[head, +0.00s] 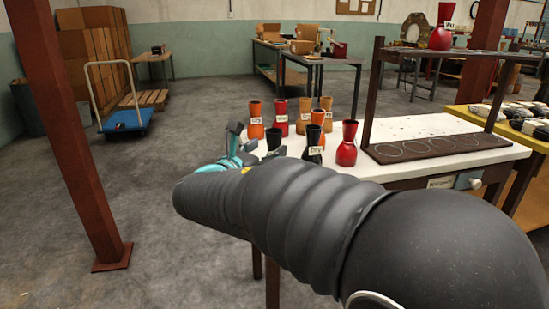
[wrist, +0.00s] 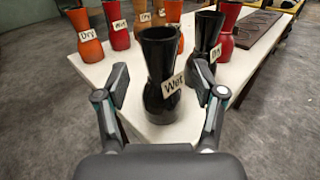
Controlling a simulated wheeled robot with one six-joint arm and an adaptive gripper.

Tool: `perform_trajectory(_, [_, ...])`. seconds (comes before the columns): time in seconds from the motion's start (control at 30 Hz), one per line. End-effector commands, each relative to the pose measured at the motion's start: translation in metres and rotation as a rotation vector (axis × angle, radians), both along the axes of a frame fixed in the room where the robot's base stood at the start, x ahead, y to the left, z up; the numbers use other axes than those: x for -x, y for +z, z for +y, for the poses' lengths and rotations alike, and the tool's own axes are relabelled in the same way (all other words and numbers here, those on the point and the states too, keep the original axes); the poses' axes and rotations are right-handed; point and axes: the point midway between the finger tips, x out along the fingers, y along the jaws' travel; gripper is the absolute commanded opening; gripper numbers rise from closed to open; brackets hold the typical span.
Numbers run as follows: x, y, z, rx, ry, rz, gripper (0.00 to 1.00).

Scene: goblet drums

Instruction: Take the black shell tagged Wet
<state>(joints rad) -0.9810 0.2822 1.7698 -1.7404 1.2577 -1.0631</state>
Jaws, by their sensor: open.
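The black shell tagged Wet (wrist: 160,68) stands upright near the table corner in the wrist view, its tag facing me. My gripper (wrist: 164,98) is open, with one finger on each side of the shell's lower part; I cannot tell whether either touches it. In the head view the shell's dark top (head: 273,137) shows behind my arm, and its lower part is hidden. My gripper (head: 240,142) shows there partly, beyond my arm. Another black shell (wrist: 207,38) stands behind to the right; its tag reads Dry in the head view (head: 314,143).
Several orange and red shells stand close behind, among them an orange one tagged Dry (wrist: 85,32) and a plain red one (head: 347,145). A dark rack (head: 430,145) stands on the white table (head: 420,124) at the right. A rusty post (head: 75,130) rises at left.

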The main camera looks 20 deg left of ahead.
Motion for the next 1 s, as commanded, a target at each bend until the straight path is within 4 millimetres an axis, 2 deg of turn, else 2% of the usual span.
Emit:
perform_trajectory(0.2, [-0.031,0.004,-0.008,0.000,-0.003,-0.001,0.69])
perform_trajectory(0.47, [-0.037,0.003,-0.009,0.000,0.000,0.000,0.69])
perform_trajectory(0.5, [-0.037,0.003,-0.009,0.000,0.000,0.000,0.66])
perform_trajectory(0.77, [-0.036,0.003,-0.009,0.000,0.000,0.000,0.02])
perform_trajectory(1.0, [-0.036,0.004,-0.009,-0.001,0.000,-0.001,0.02])
